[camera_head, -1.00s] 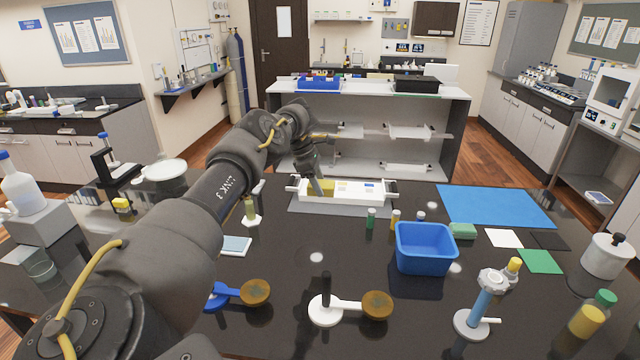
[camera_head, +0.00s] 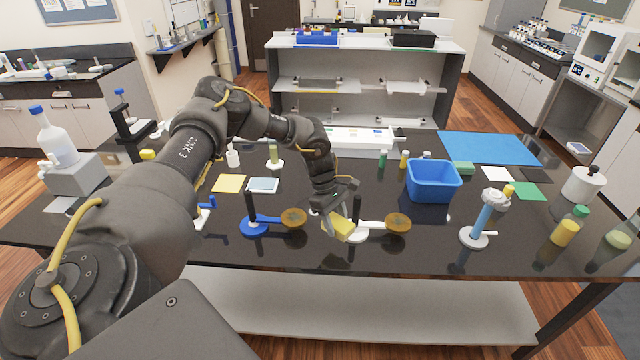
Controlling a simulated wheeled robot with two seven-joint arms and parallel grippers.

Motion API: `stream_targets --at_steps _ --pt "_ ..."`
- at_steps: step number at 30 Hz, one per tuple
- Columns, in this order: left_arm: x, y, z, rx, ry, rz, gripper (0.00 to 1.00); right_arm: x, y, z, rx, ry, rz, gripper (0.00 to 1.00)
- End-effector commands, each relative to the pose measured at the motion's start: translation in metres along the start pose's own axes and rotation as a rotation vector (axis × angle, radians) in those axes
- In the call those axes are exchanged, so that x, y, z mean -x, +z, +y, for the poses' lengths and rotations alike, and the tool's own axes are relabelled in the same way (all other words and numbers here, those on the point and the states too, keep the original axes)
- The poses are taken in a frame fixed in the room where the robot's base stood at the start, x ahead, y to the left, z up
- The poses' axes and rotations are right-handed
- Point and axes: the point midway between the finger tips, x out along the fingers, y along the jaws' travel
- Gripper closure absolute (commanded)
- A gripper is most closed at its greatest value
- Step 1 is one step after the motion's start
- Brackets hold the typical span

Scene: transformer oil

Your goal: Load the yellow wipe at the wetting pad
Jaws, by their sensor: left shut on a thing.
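My left gripper (camera_head: 334,214) is shut on a yellow block (camera_head: 342,228), which I take to be the yellow wipe. It holds the block tilted, in front of the white stand (camera_head: 368,231) at the table's near side. Whether the block touches the stand or table I cannot tell. A flat pale-blue pad (camera_head: 263,185) lies behind and left of the gripper; it may be the wetting pad. A flat yellow square (camera_head: 229,183) lies left of it. My right gripper is out of view.
Brown round discs of a blue stand (camera_head: 255,228) and the white stand flank the gripper. A blue bin (camera_head: 433,181) and a blue-column stand (camera_head: 483,222) are to the right. A white tray (camera_head: 355,141) is behind. The blue mat (camera_head: 500,148) is bare.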

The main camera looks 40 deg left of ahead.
Motion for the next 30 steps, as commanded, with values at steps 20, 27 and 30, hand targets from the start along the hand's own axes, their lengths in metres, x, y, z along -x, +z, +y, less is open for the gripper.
stream_targets --at_steps 20,27,30 --pt "-0.161 0.108 -0.153 -0.636 -0.247 -0.008 0.69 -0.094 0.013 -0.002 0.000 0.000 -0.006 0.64" --pt "-0.167 0.109 -0.157 -0.655 -0.254 -0.008 0.69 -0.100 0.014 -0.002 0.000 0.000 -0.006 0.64" --pt "-0.166 0.110 -0.157 -0.655 -0.254 -0.008 0.69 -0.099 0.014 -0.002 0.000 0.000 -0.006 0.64"
